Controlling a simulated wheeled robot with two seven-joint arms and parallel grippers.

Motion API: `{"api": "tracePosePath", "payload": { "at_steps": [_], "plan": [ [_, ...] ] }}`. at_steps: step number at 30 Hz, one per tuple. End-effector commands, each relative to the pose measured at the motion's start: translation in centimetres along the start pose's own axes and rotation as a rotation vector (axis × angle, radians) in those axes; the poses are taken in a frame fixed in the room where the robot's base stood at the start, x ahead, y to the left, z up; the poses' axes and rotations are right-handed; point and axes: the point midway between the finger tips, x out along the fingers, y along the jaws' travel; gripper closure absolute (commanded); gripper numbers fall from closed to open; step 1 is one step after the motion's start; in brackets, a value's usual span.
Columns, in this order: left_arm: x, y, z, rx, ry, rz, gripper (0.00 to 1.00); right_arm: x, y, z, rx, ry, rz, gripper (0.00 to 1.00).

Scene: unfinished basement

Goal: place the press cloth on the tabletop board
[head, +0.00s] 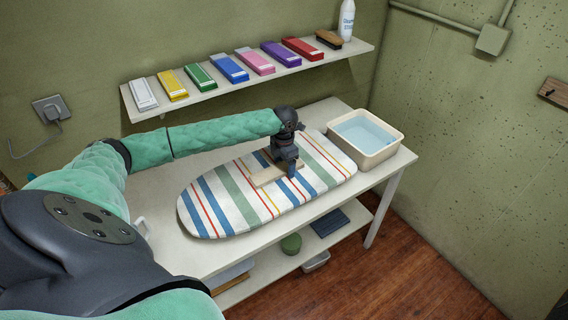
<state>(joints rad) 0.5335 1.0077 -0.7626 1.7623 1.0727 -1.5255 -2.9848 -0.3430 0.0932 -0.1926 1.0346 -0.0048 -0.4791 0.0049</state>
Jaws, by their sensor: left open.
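The tabletop board (232,208) is a long padded ironing board with colored stripes, lying on the white table. A flat beige piece (266,176), which looks like the press cloth, lies on the middle of the board. My left gripper (285,170) is over the board, pointing down at the right end of the beige piece. Its fingers are open and hide part of that end; I cannot tell whether they touch it. My right gripper is out of view.
A white basin (396,152) of water stands at the table's right end. A wall shelf (222,88) above holds several colored boxes, a brush (328,39) and a white bottle (346,20). The lower shelf holds a green round item (291,243) and a dark folded item (329,222).

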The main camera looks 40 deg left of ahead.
Motion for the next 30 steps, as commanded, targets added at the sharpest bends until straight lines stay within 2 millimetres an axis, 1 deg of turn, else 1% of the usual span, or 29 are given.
{"api": "tracePosePath", "payload": {
  "at_steps": [4,7,11,21,27,30],
  "plan": [
    [-0.2,0.0,0.0,0.0,0.0,0.0,0.23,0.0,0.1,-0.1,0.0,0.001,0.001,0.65],
    [-0.7,0.1,0.1,0.0,-0.001,0.001,0.23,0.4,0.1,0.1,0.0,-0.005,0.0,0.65],
    [-2.0,0.0,0.1,0.0,-0.003,0.001,0.23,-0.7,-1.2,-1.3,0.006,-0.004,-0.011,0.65],
    [-7.2,0.1,0.1,0.0,-0.003,0.002,0.23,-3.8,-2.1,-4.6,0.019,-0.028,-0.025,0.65],
    [-10.1,0.0,0.1,0.001,-0.003,0.001,0.23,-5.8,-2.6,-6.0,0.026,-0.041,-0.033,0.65],
    [-11.1,0.0,0.1,0.0,-0.002,0.0,0.23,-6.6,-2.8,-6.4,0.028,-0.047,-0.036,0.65]
  ]
}}
